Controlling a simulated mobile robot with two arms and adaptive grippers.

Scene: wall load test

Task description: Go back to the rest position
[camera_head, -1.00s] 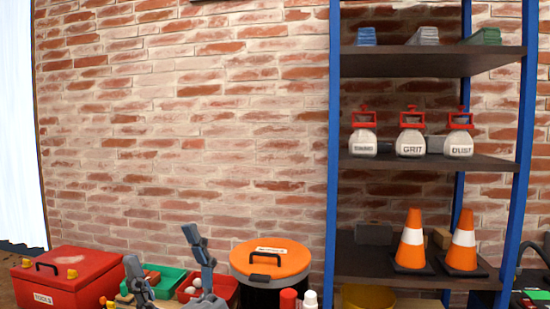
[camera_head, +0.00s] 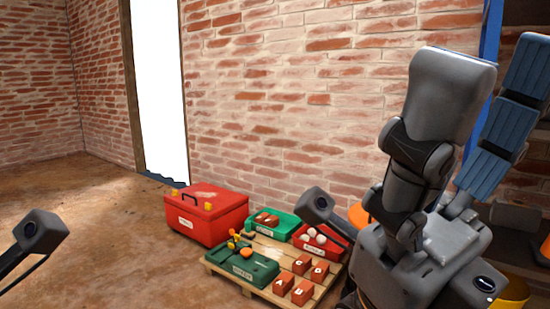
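My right gripper (camera_head: 497,66) is large and close at the right of the head view, pointing up. Its two fingers stand apart with nothing visible between them. It hides part of the wall and shelf behind. The grey camera box (camera_head: 318,205) beside it overlaps the view of the pallet. At the left edge, a similar grey box with a lens (camera_head: 38,232) on a thin dark bracket shows, which looks like part of my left arm. The fingers of my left gripper are not in the picture.
A wooden pallet (camera_head: 232,282) holds several red lettered blocks (camera_head: 283,283), a green tray (camera_head: 240,268), a green bin (camera_head: 284,228) and a red bin (camera_head: 335,252) with white balls. A red toolbox (camera_head: 200,216) stands behind left. Bare floor (camera_head: 95,225) lies left. A blue shelf post (camera_head: 490,35) is right.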

